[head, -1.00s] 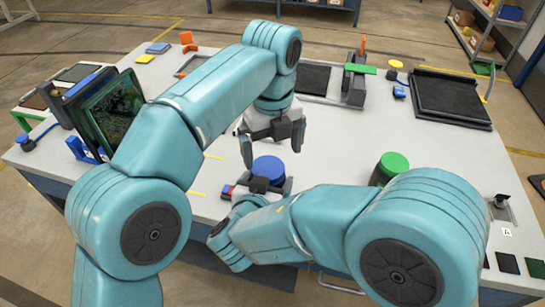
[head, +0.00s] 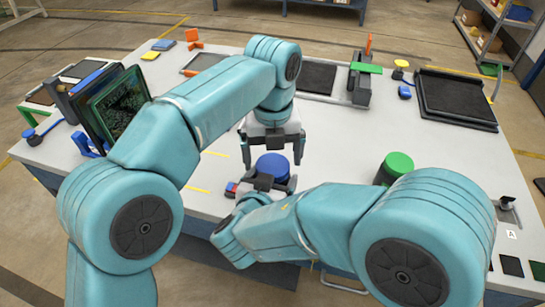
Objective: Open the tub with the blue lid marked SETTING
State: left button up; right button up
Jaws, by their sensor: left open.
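The tub with the blue lid (head: 273,166) stands near the table's front edge, in the middle of the head view. Its marking is not readable, and my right arm hides most of its body. My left gripper (head: 272,158) points down from above with its fingers apart, one on each side of the lid in the picture. I cannot tell whether they touch it. My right gripper (head: 268,184) is low at the tub's near side, with dark jaw parts beside the body. Whether it is closed on the tub is hidden.
A green-lidded tub (head: 398,163) stands to the right, partly behind my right arm. Framed panels (head: 115,110) stand at the left. A black tray (head: 456,97) lies at the back right, and a dark fixture with a green bar (head: 366,68) stands at the back. The table's centre right is clear.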

pick_arm(q)
jog(key=shift+f, duration=0.65)
jog(key=c, duration=1.1)
jog(key=shift+n, duration=1.7)
